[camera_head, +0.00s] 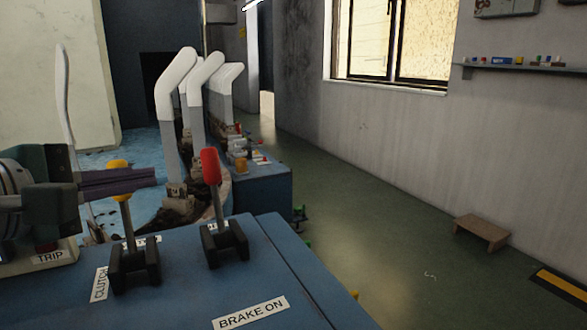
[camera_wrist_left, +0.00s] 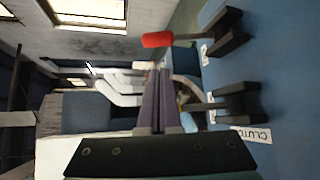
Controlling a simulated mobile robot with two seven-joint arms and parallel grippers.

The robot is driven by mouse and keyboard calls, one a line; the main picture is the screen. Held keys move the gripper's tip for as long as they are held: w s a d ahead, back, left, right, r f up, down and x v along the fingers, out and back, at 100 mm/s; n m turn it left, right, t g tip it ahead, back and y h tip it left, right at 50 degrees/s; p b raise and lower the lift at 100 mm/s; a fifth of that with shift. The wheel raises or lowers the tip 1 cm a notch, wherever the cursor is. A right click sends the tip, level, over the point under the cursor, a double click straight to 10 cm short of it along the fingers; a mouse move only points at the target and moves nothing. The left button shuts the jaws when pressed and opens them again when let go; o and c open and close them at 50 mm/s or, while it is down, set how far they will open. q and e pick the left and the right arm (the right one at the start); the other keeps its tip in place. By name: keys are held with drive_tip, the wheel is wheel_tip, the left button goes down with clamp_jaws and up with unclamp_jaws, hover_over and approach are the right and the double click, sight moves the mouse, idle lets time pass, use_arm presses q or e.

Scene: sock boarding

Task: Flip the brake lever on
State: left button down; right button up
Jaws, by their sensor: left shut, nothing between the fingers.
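The red-knobbed lever (camera_head: 210,168) stands nearly upright in a black bracket (camera_head: 225,243) on the blue machine top, behind the "BRAKE ON" label (camera_head: 250,313). Its red knob also shows in the left wrist view (camera_wrist_left: 158,40). My left gripper (camera_head: 154,177) comes in from the left with its dark fingers shut and empty. The fingertips (camera_wrist_left: 158,70) are left of the red knob, with a gap between. The fingers cross in front of the yellow-knobbed lever (camera_head: 119,164) by the "CLUTCH" label (camera_head: 100,284) and hide part of its knob. I cannot tell whether they touch it. My right gripper is out of view.
White sock forms (camera_head: 177,72) rise behind the levers. Another blue machine section (camera_head: 265,190) lies beyond. A "TRIP" label (camera_head: 49,257) is at the left. A small brown stool (camera_head: 482,231) stands on the open floor at the right. Space above the red knob is clear.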

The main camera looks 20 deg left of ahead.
sight(216, 195)
use_arm(q)
drive_tip(key=b+x, duration=0.2)
drive_tip(key=x, duration=0.8)
drive_tip(key=shift+b, duration=0.3)
